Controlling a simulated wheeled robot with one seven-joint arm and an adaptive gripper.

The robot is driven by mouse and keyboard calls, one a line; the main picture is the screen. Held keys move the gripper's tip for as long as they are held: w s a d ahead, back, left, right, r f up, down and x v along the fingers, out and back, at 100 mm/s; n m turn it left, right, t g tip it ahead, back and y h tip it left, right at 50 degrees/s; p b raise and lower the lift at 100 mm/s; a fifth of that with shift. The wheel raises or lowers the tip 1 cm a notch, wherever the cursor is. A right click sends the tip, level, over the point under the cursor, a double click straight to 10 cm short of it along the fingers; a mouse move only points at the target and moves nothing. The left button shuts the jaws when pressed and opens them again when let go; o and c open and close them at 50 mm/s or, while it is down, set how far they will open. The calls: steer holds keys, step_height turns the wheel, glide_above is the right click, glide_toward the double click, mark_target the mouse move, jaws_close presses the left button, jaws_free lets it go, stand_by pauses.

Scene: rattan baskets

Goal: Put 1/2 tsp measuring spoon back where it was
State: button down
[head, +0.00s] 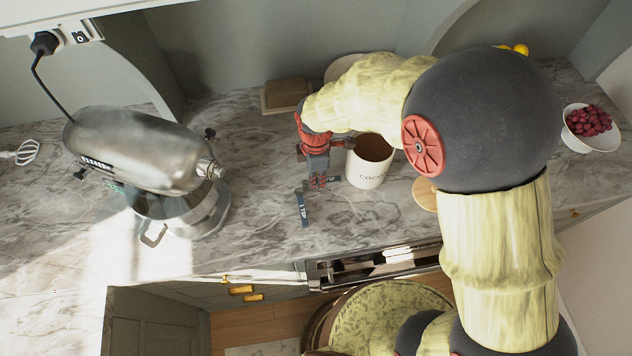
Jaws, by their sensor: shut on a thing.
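My gripper (322,183) is above the counter, just left of the white cocoa canister, with its fingers pointing down. It is shut on a small blue thing (333,180), which looks like a measuring spoon; my fingers cover most of it and I cannot read its marking. A blue handle with white lettering, a measuring spoon (303,211), shows just below and left of my fingertips; it seems to lie on the counter and to read "1 TSP".
The cocoa canister (368,167) stands open beside my gripper. A stand mixer (140,150) with a steel bowl (190,212) is at left. A white bowl of red berries (577,138) stands at right. The front-left counter is clear.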

steer(key=shift+s+f, duration=0.1)
steer(key=shift+f, duration=1.05)
steer(key=shift+f, duration=0.15)
steer(key=c, duration=1.8)
jaws_free()
